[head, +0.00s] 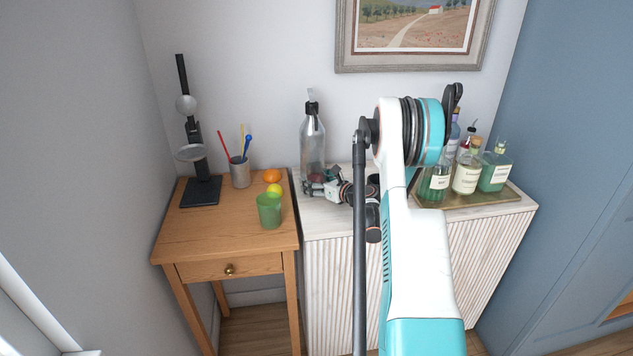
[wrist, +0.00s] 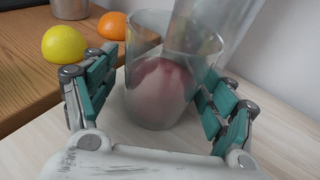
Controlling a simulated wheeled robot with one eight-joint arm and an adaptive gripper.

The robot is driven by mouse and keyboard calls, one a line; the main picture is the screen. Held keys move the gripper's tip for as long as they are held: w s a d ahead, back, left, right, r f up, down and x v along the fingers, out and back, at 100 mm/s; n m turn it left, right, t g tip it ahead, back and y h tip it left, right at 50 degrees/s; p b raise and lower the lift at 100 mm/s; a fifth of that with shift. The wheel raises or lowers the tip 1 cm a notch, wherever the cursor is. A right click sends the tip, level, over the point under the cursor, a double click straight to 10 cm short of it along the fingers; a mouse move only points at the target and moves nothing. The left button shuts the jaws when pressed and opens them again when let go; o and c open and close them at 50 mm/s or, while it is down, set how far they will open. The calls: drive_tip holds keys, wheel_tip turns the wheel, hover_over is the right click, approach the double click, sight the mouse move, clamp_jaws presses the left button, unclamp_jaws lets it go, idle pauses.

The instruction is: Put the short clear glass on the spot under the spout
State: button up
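The short clear glass (wrist: 143,45) stands upright between the fingers of my gripper (wrist: 160,85) in the wrist view. A narrow gap shows at its left side; contact at the right is unclear. The fingers look spread around the glass. A dull red round patch (wrist: 160,92) shows through the glass; I cannot tell whether it lies under or behind it. The tall clear dispenser (head: 312,146) with a black top stands on the white cabinet, and its body (wrist: 232,28) rises right behind the glass. In the head view my gripper (head: 320,186) is low at the dispenser's foot.
The wooden table (head: 220,232) at left bears a green glass (head: 269,211), a yellow fruit (head: 274,188), an orange (head: 271,175), a grey cup of sticks (head: 239,173) and a black stand (head: 200,190). A tray (head: 480,197) of several bottles stands right on the white cabinet (head: 325,222).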

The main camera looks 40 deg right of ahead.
drive_tip(key=shift+r, duration=0.2)
drive_tip(key=s, duration=0.4)
drive_tip(key=s+r+p, duration=0.1)
drive_tip(key=s, duration=0.3)
drive_tip(key=s+r+p, duration=0.1)
drive_tip(key=s, duration=0.2)
drive_tip(key=shift+s+a+r, duration=0.1)
drive_tip(key=shift+s, duration=0.3)
